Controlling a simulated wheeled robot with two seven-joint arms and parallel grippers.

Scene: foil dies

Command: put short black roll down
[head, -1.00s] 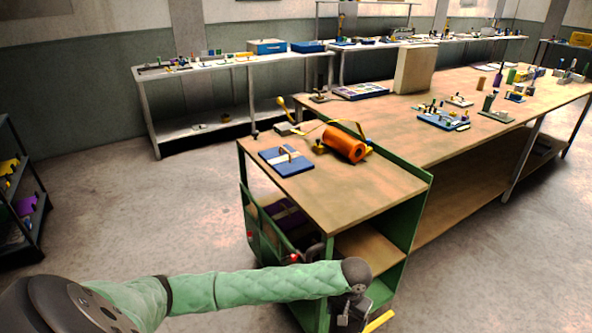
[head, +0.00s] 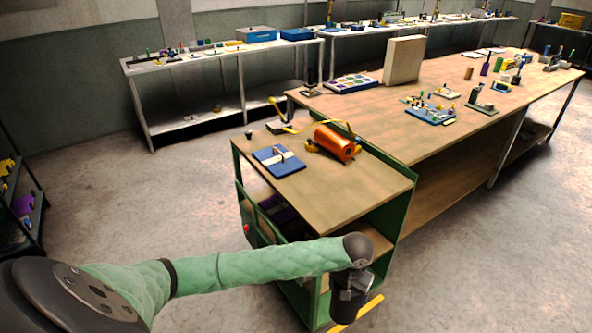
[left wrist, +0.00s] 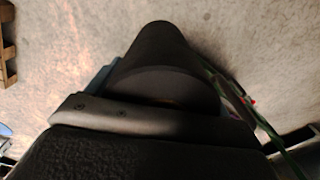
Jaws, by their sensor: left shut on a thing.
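My left gripper (head: 352,284) is at the end of the green-sleeved arm, low in front of the near bench end in the head view. It is shut on the short black roll (head: 345,305), a dark cylinder hanging below it. In the left wrist view the black roll (left wrist: 155,55) fills the upper middle, with the gripper's dark body below it; the fingertips are hidden there. The roll is clear of the wooden bench top (head: 360,190). My right gripper is in neither view.
The near bench end has a green frame with open shelves. On its top lie an orange roll (head: 337,142) on a yellow stand and a blue plate (head: 278,160). The bench top's front right part is bare. A dark rack (head: 22,205) stands at far left.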

